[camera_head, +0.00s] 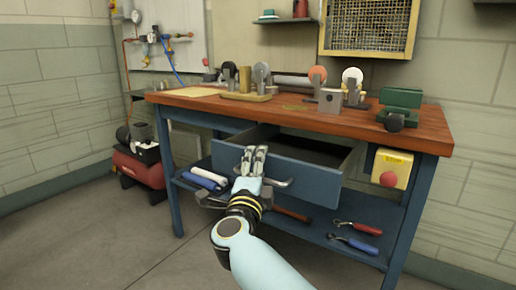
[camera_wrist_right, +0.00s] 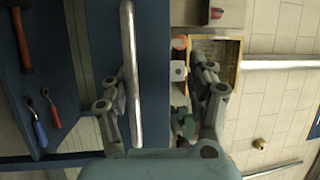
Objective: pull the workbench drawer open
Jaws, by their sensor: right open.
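The workbench drawer (camera_head: 282,172) has a blue front and stands part way out, with its dark inside (camera_head: 305,146) showing below the wooden top. Its silver bar handle (camera_wrist_right: 132,75) runs lengthwise in the right wrist view; in the head view only its right end (camera_head: 281,183) shows beside my gripper. My right gripper (camera_head: 236,176) is at the drawer front with its fingers spread. In the right wrist view the bar lies between the open fingers (camera_wrist_right: 155,80), nearer the left finger; whether it touches is unclear. My left gripper is not in view.
The bench top (camera_head: 300,112) holds a green vise (camera_head: 402,100) and several tools. A yellow box (camera_head: 392,166) hangs at right. A red compressor (camera_head: 138,167) stands at left. The front floor is clear.

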